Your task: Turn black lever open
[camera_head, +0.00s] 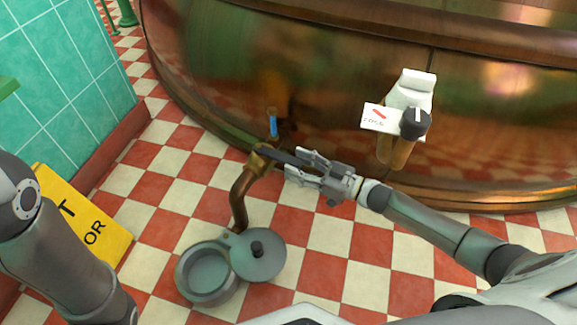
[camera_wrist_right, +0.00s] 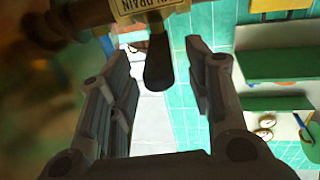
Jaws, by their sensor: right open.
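The black lever (camera_head: 284,157) sticks out from the brass valve on the drain pipe (camera_head: 240,195), low at the front of the copper kettle. In the right wrist view the lever's end lies between the two spread fingers, with gaps visible on both sides. My left arm shows at the left edge of the head view; its gripper is out of view.
The copper kettle (camera_head: 230,75) fills the back. A white box with a black knob (camera_head: 414,123) is mounted on it. A round grey drain with a lid (camera_head: 258,255) sits under the pipe. A yellow sign (camera_head: 82,215) leans at the left by a teal tiled wall (camera_head: 65,70).

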